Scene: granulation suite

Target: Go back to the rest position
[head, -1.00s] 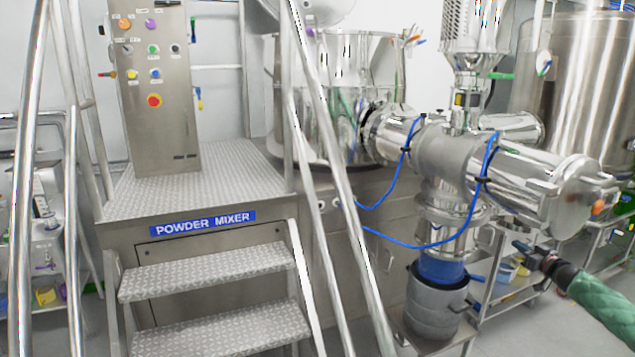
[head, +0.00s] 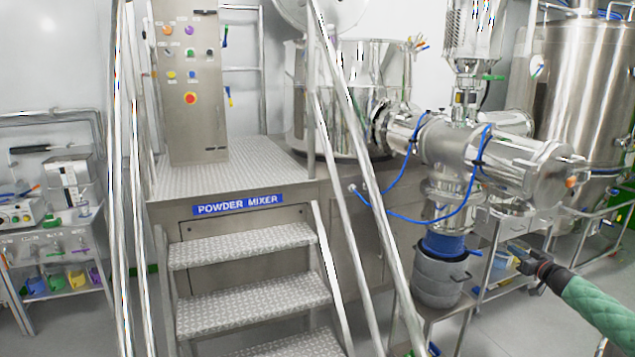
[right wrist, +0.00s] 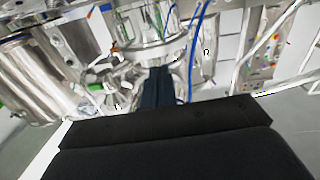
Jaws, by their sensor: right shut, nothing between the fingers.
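My right gripper (head: 516,254) is in the lower right of the head view, at the end of my green-sleeved arm. It is shut and empty. It is in front of the steel trolley and to the right of the grey bucket (head: 440,276), with a gap seen between them in the picture. In the right wrist view, the dark fingers (right wrist: 158,86) are together, with the machine's steel pipework behind them. My left gripper does not show in the head view.
The powder mixer platform with steps (head: 240,252) and steel handrails (head: 345,150) fills the middle. A blue-collared outlet stands over the bucket. A cart (head: 55,240) with instruments and coloured scoops is at left. A large steel tank (head: 580,90) is at right. Grey floor shows at lower left.

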